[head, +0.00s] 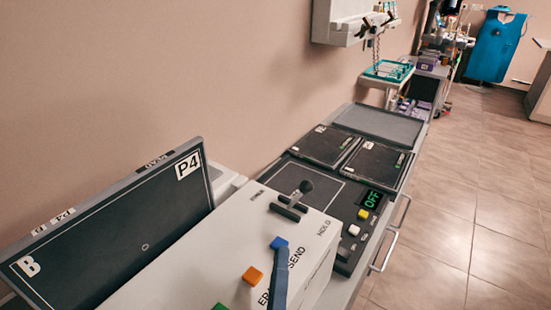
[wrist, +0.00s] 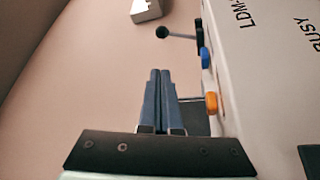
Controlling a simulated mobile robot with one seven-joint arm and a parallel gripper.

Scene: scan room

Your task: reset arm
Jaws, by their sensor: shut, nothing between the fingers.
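My gripper (wrist: 160,74) is shut and empty in the wrist view, its two blue-grey fingers side by side. In the head view the fingers (head: 281,252) rise from the bottom edge and overlap the white control box. That white box (head: 225,235) carries a blue button (head: 279,243), an orange button (head: 252,275), a green button (head: 220,306) and a dark lever (head: 293,198). In the wrist view the box (wrist: 262,90) is to the right of the fingers, with the blue button (wrist: 205,57), orange button (wrist: 211,103) and lever knob (wrist: 162,32).
A tilted dark panel marked P4 and B (head: 120,240) stands at left. A white unit (head: 345,20) hangs on the wall. The tiled floor (head: 470,220) at right is clear.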

